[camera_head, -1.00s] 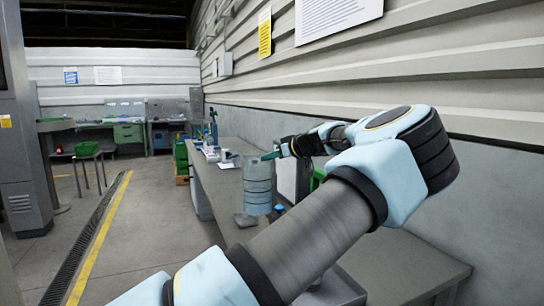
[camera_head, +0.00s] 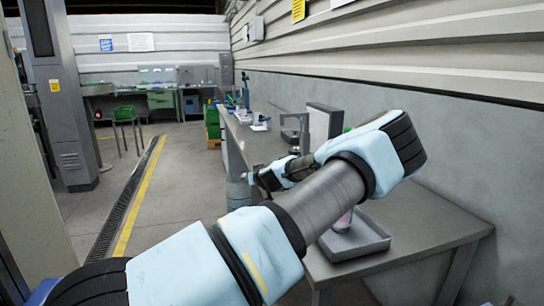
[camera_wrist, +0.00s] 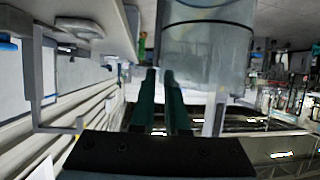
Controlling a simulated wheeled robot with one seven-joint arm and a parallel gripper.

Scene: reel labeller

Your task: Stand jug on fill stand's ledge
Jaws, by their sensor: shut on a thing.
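The jug (camera_head: 238,190) is a clear, bluish cylinder left of the bench in the head view, partly hidden by my arm. In the wrist view the jug (camera_wrist: 208,48) fills the upper middle. My gripper (camera_wrist: 166,78) has green fingers close together at the jug's side; it is shut on the jug, though the exact grip is unclear. The gripper (camera_head: 248,177) is small in the head view. What looks like the fill stand (camera_head: 292,132), a grey frame, stands on the bench beyond my arm, apart from the jug. Its ledge is not clear.
A pale upright panel (camera_head: 320,128) stands by the grey frame. A grey tray (camera_head: 372,240) with a pinkish bottle (camera_head: 343,221) sits on the near table (camera_head: 440,228). The wall closes off the right. The floor (camera_head: 180,200) left of the bench is clear.

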